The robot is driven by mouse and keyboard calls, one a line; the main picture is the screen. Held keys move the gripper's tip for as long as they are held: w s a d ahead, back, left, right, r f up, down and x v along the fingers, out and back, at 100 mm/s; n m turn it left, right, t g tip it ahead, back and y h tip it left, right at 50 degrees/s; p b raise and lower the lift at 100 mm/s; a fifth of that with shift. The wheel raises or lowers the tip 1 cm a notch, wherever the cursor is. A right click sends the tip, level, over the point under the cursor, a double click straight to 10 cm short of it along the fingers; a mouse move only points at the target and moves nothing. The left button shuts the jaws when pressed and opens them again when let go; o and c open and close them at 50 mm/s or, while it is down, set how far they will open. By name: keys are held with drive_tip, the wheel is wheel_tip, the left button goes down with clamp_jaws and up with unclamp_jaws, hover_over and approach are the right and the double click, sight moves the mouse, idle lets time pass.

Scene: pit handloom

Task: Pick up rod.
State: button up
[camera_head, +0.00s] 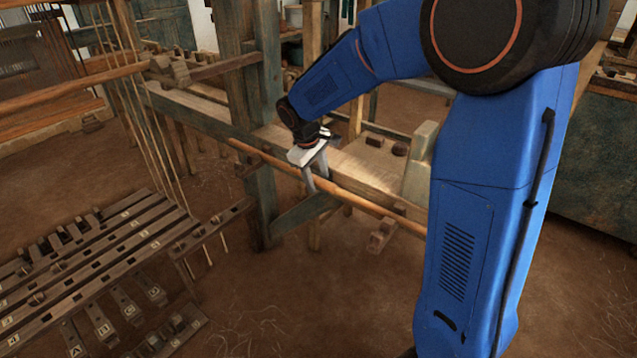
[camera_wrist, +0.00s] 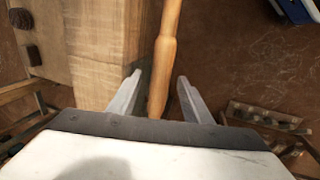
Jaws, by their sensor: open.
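The rod (camera_head: 365,205) is a long, smooth, orange-brown wooden bar. It runs along the near side of a wooden beam in the head view. In the wrist view the rod (camera_wrist: 164,55) passes between my two fingers, and its lower part goes out of sight at the dark edge of my gripper body. My gripper (camera_head: 315,180) points down at the rod in the head view. In the wrist view my gripper (camera_wrist: 158,78) is open, with a gap on each side of the rod.
The wooden beam (camera_wrist: 95,50) lies close beside the left finger in the wrist view. A thick upright post (camera_head: 262,120) stands left of my gripper. Slatted wooden treadles (camera_head: 100,260) fill the lower left. Bare earth floor (camera_head: 330,300) lies in front of the rod.

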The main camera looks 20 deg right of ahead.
sight(317, 179)
drive_tip(key=shift+c, duration=0.3)
clamp_jaws()
drive_tip(key=shift+r, duration=0.15)
wheel_tip(317, 179, up, 10)
drive_tip(key=shift+a, duration=0.1)
